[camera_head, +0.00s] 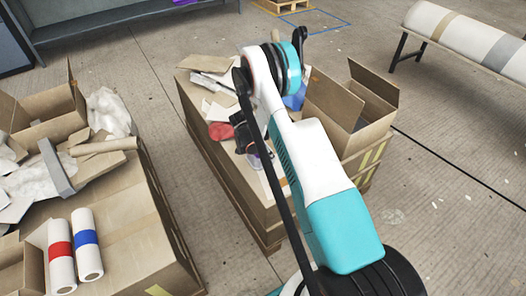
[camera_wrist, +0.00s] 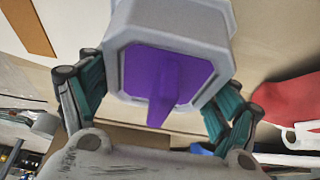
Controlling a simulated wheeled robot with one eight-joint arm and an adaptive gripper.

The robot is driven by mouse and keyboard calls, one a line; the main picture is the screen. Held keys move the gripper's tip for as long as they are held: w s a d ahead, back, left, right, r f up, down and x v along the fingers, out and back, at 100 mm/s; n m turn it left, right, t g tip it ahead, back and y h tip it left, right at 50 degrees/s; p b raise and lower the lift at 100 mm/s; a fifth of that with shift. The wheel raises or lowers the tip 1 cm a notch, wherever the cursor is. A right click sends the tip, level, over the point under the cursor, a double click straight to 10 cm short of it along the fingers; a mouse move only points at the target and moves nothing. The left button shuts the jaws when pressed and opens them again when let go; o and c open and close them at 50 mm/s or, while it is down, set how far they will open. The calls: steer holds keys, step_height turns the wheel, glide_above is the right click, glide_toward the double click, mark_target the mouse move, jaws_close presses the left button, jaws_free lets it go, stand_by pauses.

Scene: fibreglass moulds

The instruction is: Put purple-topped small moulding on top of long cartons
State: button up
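The small moulding (camera_wrist: 190,42) is pale grey with chamfered corners and a purple top (camera_wrist: 150,72). My gripper (camera_wrist: 160,85) has its teal fingers against both sides of it in the wrist view, with no clear gap. Its underside is hidden, so I cannot tell whether it rests on something. In the head view my gripper (camera_head: 246,140) is over the middle carton stack, and a little purple shows beside it, partly hidden by my arm. Long brown cartons (camera_head: 225,185) make up that stack. Another large carton (camera_head: 140,240) lies at the left.
A red cloth (camera_head: 222,131), paper scraps and an open box (camera_head: 350,110) crowd the middle stack. The left cartons carry another open box (camera_head: 48,115), crumpled white sheet and two white rolls (camera_head: 86,245). Bare floor separates the stacks. A bench (camera_head: 465,35) stands at far right.

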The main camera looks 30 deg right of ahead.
steer(key=o, duration=0.3)
steer(key=shift+o, duration=0.2)
steer(key=p+v, duration=0.4)
steer(key=v, duration=0.8)
step_height(320, 180, up, 16)
steer(key=n+t, duration=0.2)
steer(key=n, duration=0.2)
glide_above(254, 153)
steer(key=s+a, duration=0.2)
steer(key=a, duration=0.2)
steer(key=s+a+r+n+t+y, duration=0.1)
steer(key=s+a+r+n, duration=0.15)
steer(key=r, duration=0.45)
steer(key=s+a+r+n+y, duration=0.1)
steer(key=s+a+r+n, duration=0.1)
steer(key=s+r, duration=0.3)
steer(key=s+a+r+n+t, duration=0.1)
steer(key=s+a+r+n, duration=0.1)
steer(key=s, duration=0.5)
steer(key=s+a+r+n+t+y, duration=0.1)
steer(key=s+a+r+n, duration=0.2)
steer(key=s, duration=0.4)
steer(key=s+a+r+n+t+y, duration=0.1)
steer(key=s+a+r+n+t, duration=0.1)
steer(key=s+r+n, duration=0.2)
steer(key=s, duration=0.3)
steer(key=shift+s+a+r, duration=0.2)
steer(key=shift+s, duration=0.15)
